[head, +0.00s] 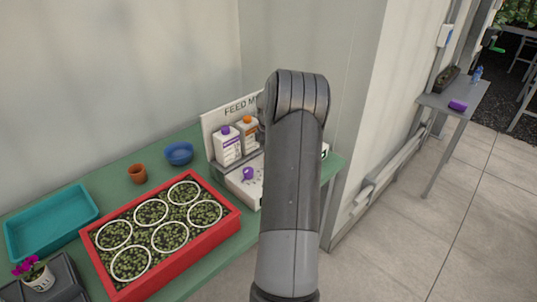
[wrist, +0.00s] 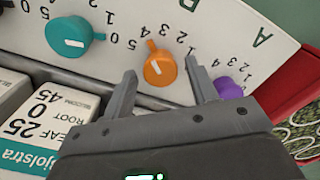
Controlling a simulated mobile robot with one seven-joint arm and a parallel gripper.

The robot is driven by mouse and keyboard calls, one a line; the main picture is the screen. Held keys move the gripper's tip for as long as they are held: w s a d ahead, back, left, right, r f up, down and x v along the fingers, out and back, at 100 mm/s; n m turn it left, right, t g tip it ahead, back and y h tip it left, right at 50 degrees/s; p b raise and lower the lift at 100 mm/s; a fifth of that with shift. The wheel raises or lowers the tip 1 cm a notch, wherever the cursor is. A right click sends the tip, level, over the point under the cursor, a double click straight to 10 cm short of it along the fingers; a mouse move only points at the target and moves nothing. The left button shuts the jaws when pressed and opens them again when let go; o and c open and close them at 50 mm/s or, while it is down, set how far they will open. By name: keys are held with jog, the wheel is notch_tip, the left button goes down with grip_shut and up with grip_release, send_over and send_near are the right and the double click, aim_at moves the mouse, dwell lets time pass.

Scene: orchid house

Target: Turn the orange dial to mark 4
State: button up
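The orange dial (wrist: 160,70) sits on a white panel (wrist: 200,18) in the wrist view. It has a small nub at its upper left and a short white line on its face. Printed digits curve around it, but I cannot tell surely which mark it points to. My gripper (wrist: 160,78) is open, with one finger on the left and one on the right of the dial; contact is not clear. In the head view my arm hides the orange dial and the gripper.
A teal dial (wrist: 68,37) and a purple dial (wrist: 228,88) flank the orange one. White bottles (head: 227,148) stand behind on the feed unit. A red tray of plants (head: 232,222), a blue bowl (head: 179,153) and a brown pot (head: 137,174) share the green table (head: 70,182).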

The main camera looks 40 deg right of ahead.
jog(key=shift+o, duration=0.4)
notch_tip(320, 180, up, 11)
jog(key=shift+a, duration=0.1)
dwell(0.7)
jog(key=s+a+r+m+t+h, duration=0.15)
jog(key=a+r, duration=0.45)
jog(key=a, duration=0.7)
jog(key=s+a+r+m+t, duration=0.15)
jog(key=a+r, duration=0.45)
jog(key=a, duration=0.7)
jog(key=s+a+f+m+t+y, duration=0.1)
jog(key=s+a+m, duration=0.3)
jog(key=s+a, duration=1.4)
jog(key=shift+s+a+f+m+t, duration=0.2)
jog(key=shift+s+f+m+t, duration=0.1)
jog(key=shift+s+f+t, duration=0.4)
jog(key=shift+s+r+y, duration=0.1)
jog(key=shift+r+y, duration=0.05)
jog(key=shift+y, duration=0.1)
